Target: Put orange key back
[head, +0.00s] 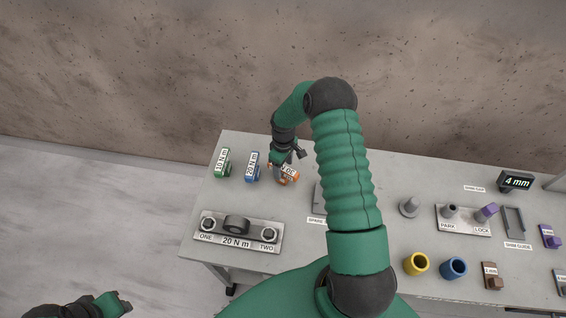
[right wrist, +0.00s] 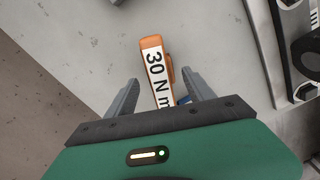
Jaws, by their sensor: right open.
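The orange key (head: 292,175), a block with a white label, lies on the grey stone slab right of the blue key. In the right wrist view the orange key (right wrist: 152,58) reads "30 N m". My right gripper (head: 284,168) is over it and partly hides it in the head view. In the right wrist view my right gripper (right wrist: 163,90) is open, with one finger on each side of the key's near part; contact cannot be told. My left gripper (head: 120,302) is at the lower left, off the slab; its jaws are unclear.
A green key (head: 223,162) and a blue key (head: 252,167) stand left of the orange one. A "20 N m" plate (head: 258,239) with two bolts lies in front. Yellow (head: 416,263) and blue (head: 453,268) sockets stand at the right. My right arm covers the slab's middle.

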